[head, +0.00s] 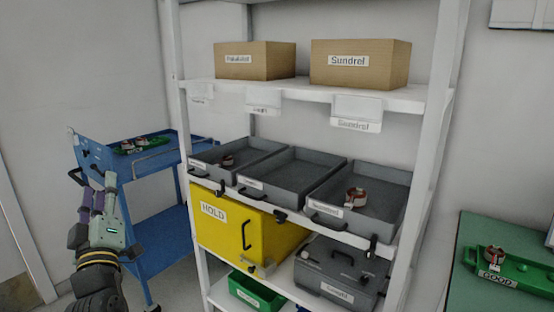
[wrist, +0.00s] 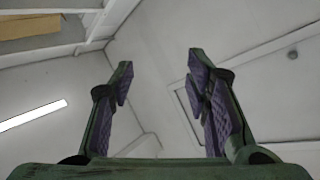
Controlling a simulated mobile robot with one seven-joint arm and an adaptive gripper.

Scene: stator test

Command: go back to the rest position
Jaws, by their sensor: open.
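My gripper (head: 92,190) is at the left in the head view, raised in front of the blue cart. In the wrist view my gripper (wrist: 160,80) shows its two fingers with purple pads spread wide apart. Nothing is between them; only walls and ceiling show behind. The gripper touches nothing that I can see.
A white shelf (head: 300,92) holds cardboard boxes, grey trays (head: 290,175) and a yellow HOLD box (head: 225,228). Two trays hold a copper-coloured stator. A blue cart (head: 150,172) stands behind my gripper. A green table (head: 490,225) with a GOOD tray (head: 515,268) is at right.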

